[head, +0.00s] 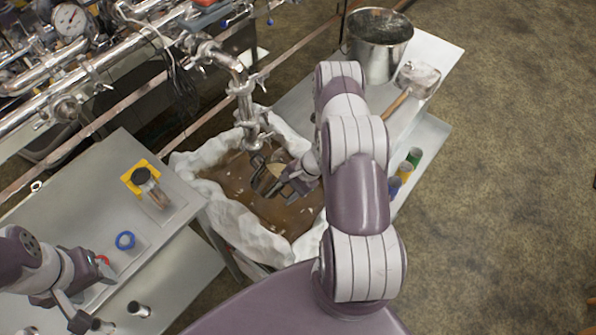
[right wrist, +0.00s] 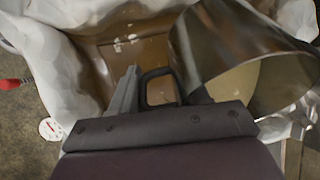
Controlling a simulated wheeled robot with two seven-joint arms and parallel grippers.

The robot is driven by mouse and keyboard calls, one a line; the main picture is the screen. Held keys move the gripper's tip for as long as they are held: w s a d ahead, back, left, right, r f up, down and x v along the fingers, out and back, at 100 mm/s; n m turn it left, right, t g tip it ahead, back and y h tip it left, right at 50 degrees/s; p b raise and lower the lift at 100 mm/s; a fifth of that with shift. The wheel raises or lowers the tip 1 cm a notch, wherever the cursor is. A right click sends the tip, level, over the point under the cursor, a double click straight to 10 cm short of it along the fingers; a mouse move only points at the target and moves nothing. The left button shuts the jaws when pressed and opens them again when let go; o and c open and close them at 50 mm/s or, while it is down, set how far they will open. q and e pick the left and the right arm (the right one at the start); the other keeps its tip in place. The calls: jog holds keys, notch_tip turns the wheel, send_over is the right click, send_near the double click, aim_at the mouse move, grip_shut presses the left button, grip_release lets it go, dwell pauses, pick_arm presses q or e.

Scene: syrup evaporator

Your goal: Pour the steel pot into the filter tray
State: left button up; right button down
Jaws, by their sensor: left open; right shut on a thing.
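The filter tray (head: 236,222) is lined with white cloth and holds brown liquid with pale bits, also seen in the right wrist view (right wrist: 66,75). My right gripper (head: 292,184) is over the tray, shut on the handle of the steel pot (head: 268,178). In the right wrist view the pot (right wrist: 215,45) lies tilted on its side, its dark handle at the jaws (right wrist: 150,95) and pale tan contents inside. I cannot tell whether any liquid is flowing out. My left gripper (head: 78,308) is open and empty at the lower left, near the left table.
A metal pipe (head: 246,105) comes down just behind the pot. A steel bucket (head: 378,62) and a wooden-handled scoop (head: 417,78) stand on the right table, with coloured cups (head: 406,170) nearby.

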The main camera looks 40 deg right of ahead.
aim_at(282, 187)
jog(key=shift+d+r, duration=0.1)
dwell(0.3)
jog(key=shift+y+b, duration=0.3)
jog(key=shift+y, duration=0.1)
jog(key=shift+r, duration=0.1)
jog(key=shift+r+t+y+b, duration=0.3)
jog(key=shift+r+y+b, duration=0.05)
jog(key=shift+y+b, duration=0.6)
dwell(0.5)
jog(key=shift+r+t+y+b, duration=0.15)
jog(key=shift+r+y+b, duration=0.1)
jog(key=shift+y+b, duration=0.5)
jog(key=shift+r+t+y+b, duration=0.15)
jog(key=shift+r+y+b, duration=0.1)
jog(key=shift+y+b, duration=0.5)
dwell(0.7)
jog(key=shift+s+d+r+m+y+b, duration=0.1)
jog(key=shift+d+r+m+y+b, duration=0.35)
jog(key=shift+y+b, duration=0.7)
dwell(0.3)
jog(key=shift+d+r+t+y+b, duration=0.2)
jog(key=shift+y+b, duration=0.25)
jog(key=shift+b, duration=0.6)
jog(key=shift+d+r+t+y+b, duration=0.1)
jog(key=shift+t+y+b, duration=0.3)
jog(key=shift+b, duration=0.6)
